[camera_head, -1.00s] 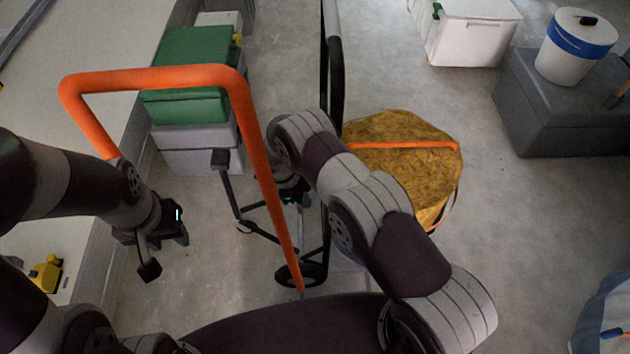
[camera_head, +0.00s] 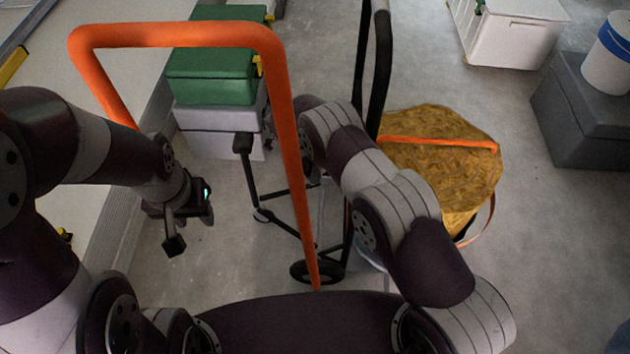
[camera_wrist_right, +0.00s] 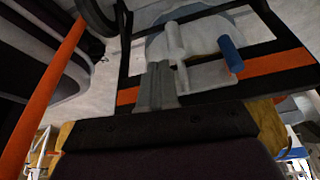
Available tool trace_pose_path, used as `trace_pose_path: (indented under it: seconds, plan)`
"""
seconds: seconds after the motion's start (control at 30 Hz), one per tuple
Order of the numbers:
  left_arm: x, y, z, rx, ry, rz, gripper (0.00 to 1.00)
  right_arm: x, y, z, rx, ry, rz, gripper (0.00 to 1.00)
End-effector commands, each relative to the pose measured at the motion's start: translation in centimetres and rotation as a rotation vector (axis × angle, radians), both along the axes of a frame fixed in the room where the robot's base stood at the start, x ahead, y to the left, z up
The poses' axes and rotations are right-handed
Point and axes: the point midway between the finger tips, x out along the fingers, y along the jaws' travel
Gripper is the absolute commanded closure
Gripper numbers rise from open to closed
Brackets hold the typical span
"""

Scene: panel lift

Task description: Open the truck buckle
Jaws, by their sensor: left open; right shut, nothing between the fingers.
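A black hand truck (camera_head: 379,85) stands mid-floor in the head view. An orange strap (camera_head: 440,144) crosses a yellow-brown bundle (camera_head: 455,180) beside it. In the right wrist view, an orange strap (camera_wrist_right: 275,70) runs across the black frame. A pale fitting with a blue-ended lever (camera_wrist_right: 231,54) sits there and looks like the buckle. My right gripper (camera_wrist_right: 158,70) is shut and empty, its grey fingertips close to the fitting; contact cannot be told. In the head view it is hidden behind my arm. My left gripper (camera_head: 190,230) is open and empty at the left, away from the truck.
An orange tube frame (camera_head: 180,36) rises between my arms. Green and grey boxes (camera_head: 212,88) stand behind it. A pale bench lies left. A white box (camera_head: 513,35) and dark grey chest (camera_head: 590,115) stand at right.

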Motion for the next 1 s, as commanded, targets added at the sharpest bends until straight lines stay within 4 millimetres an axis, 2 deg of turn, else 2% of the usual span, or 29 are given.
trace_pose_path:
  seconds: [0.33,1.0]
  plan:
    - [0.0,0.0,-0.7,0.0,0.0,0.0,0.57,0.7,0.0,0.1,0.003,-0.005,0.0,1.0]
    - [0.0,0.0,-0.5,0.0,0.0,0.0,0.57,1.3,0.2,1.0,0.006,-0.022,0.001,1.0]
